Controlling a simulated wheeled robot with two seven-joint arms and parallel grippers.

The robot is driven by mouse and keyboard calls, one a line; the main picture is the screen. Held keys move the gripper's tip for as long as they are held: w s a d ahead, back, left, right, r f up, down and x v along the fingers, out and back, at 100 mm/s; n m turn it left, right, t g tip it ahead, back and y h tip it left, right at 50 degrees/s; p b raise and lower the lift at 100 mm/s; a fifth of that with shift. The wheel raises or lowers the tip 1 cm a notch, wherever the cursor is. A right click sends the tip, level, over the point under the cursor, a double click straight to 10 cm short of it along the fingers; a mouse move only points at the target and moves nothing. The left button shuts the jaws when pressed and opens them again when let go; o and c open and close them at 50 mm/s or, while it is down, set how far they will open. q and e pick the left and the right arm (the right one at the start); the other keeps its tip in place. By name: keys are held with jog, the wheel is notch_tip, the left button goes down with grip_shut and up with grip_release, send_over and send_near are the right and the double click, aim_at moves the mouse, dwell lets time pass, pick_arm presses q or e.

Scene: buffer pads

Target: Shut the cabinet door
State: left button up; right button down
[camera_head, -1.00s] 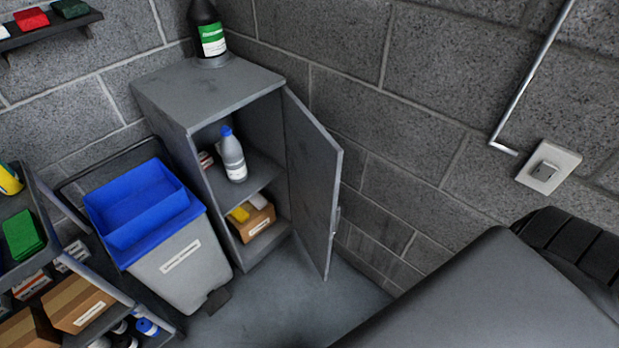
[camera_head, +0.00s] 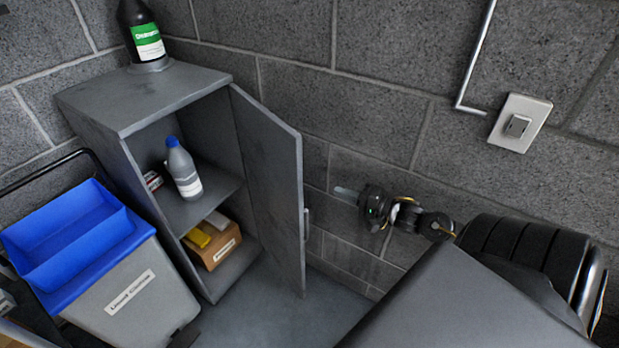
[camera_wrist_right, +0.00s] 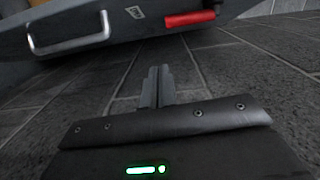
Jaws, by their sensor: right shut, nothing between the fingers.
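The grey cabinet (camera_head: 140,95) stands against the block wall, and its door (camera_head: 272,185) is open, swung out to the right. A small handle (camera_head: 306,222) shows at the door's free edge. My right gripper (camera_head: 343,194) is to the right of the door, apart from it, near the wall. In the right wrist view its fingers (camera_wrist_right: 157,85) are together and empty. Beyond them is a grey panel with a silver bar handle (camera_wrist_right: 70,45), apparently the door's outer face, with a red piece (camera_wrist_right: 190,18) beside it. My left gripper is out of view.
Inside the cabinet are a grey bottle with a blue cap (camera_head: 183,170) and a cardboard box (camera_head: 214,245). A dark bottle (camera_head: 140,35) stands on top. A bin with a blue top (camera_head: 115,285) stands front left. Floor shows before the door.

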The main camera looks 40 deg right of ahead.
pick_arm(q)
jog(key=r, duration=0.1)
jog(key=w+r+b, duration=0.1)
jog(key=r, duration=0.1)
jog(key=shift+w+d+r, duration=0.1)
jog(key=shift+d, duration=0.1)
pick_arm(e)
jog(key=a+r+x, duration=0.1)
jog(key=r+x, duration=0.1)
jog(key=x, duration=0.8)
jog(key=shift+y, duration=0.3)
